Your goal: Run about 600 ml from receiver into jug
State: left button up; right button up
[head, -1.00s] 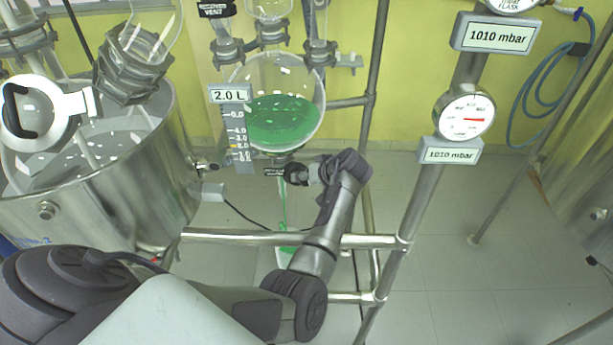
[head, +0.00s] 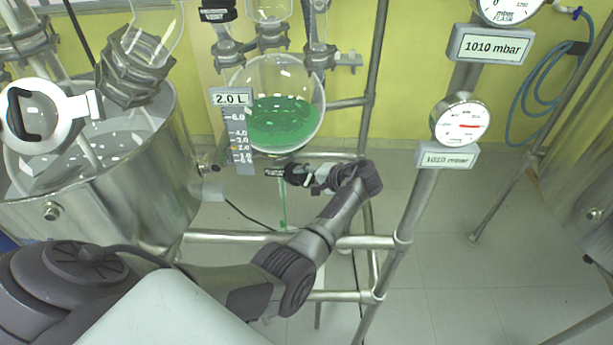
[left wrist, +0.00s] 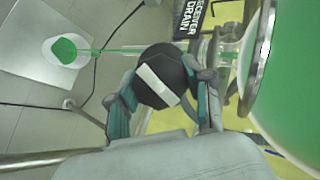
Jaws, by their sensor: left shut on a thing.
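The glass receiver (head: 285,122) holds green liquid and carries a "2.0 L" label and level scale (head: 238,140). My left gripper (head: 312,177) is at the drain below it. In the left wrist view my left gripper (left wrist: 162,90) is shut on a black drain valve knob (left wrist: 158,72) with a white stripe. A "RECEIVER DRAIN" label (left wrist: 192,18) is beside it. A thin green stream (left wrist: 110,50) runs from the drain outlet into the jug (left wrist: 65,50), which has green liquid in it. In the head view my arm hides the jug. My right gripper is out of view.
A steel vessel (head: 110,195) stands at left. Steel frame rails (head: 225,237) cross in front of the drain. Gauges (head: 461,122) are on a post to the right. A cable (head: 245,215) hangs near the drain. Tiled floor is clear at right.

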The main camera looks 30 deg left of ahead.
pick_arm(q)
jog(key=m+y+p, duration=0.1)
jog(key=m, duration=0.4)
jog(key=shift+r+m, duration=0.15)
jog(key=shift+m, duration=0.15)
jog(key=m+t+y+p, duration=0.1)
jog(key=m, duration=0.2)
jog(key=shift+m+t+p, duration=0.3)
jog(key=shift+m+p, duration=0.35)
jog(key=shift+m, duration=0.85)
jog(key=shift+f+m, duration=0.2)
jog(key=shift+m, duration=0.1)
jog(key=o, duration=1.2)
jog(key=shift+f, duration=0.1)
jog(key=shift+c, duration=0.2)
